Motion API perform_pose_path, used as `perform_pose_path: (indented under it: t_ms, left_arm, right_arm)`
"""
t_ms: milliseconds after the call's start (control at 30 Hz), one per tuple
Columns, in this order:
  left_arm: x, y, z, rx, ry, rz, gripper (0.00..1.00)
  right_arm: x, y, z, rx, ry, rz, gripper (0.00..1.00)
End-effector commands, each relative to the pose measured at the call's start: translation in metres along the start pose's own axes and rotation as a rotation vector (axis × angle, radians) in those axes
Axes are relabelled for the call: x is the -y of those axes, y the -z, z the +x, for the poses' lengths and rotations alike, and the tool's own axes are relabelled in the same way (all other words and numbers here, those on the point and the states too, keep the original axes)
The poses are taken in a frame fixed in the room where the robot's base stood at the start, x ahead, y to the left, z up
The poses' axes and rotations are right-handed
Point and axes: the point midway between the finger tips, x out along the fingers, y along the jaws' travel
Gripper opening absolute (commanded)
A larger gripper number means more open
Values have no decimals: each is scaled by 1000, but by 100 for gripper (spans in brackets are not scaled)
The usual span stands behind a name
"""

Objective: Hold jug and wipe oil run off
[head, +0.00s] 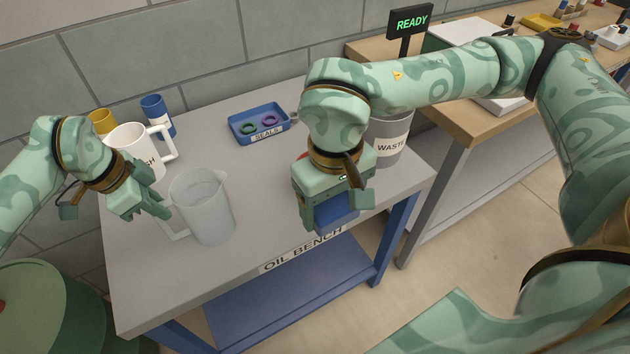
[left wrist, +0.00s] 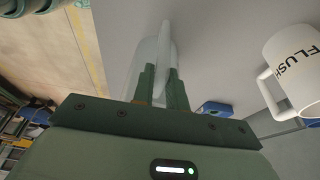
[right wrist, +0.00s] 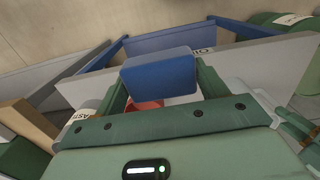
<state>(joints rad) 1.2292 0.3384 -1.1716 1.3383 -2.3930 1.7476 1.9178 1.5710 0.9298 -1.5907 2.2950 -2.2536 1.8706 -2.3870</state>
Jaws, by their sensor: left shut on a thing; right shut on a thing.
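A translucent jug (head: 205,212) stands upright on the oil bench (head: 250,232), its handle turned to the left. My left gripper (head: 160,212) is shut on the jug's handle; the jug also shows between its fingers in the left wrist view (left wrist: 150,72). My right gripper (head: 332,205) is shut on a blue block-like pad (right wrist: 160,73), over the bench's front right part. The pad is partly hidden behind the gripper in the head view (head: 336,217). The pad and jug are apart. I cannot make out any oil run on the jug.
A white FLUSH jug (head: 136,150) stands behind my left gripper, near a yellow can (head: 101,121) and a blue can (head: 155,112). A blue SEALS tray (head: 262,123) with rings lies at the back. A grey WASTE bin (head: 392,138) stands right of my right gripper.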

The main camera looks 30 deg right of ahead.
Motion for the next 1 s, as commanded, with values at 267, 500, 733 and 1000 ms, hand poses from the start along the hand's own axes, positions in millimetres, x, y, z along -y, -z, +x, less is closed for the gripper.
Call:
perform_pose_path:
  t_ms: [267, 500, 733, 1000]
  left_arm:
    - [0, 0, 0, -1, 1, 0, 0]
    - [0, 0, 0, -1, 0, 0, 0]
    - [0, 0, 0, -1, 0, 0, 0]
    - [0, 0, 0, -1, 0, 0, 0]
  right_arm:
    - [43, 59, -3, 104, 22, 207, 54]
    - [72, 141, -14, 192, 122, 859, 54]
    - [63, 188, -23, 235, 248, 1378, 54]
    - [61, 192, -20, 280, 342, 1564, 54]
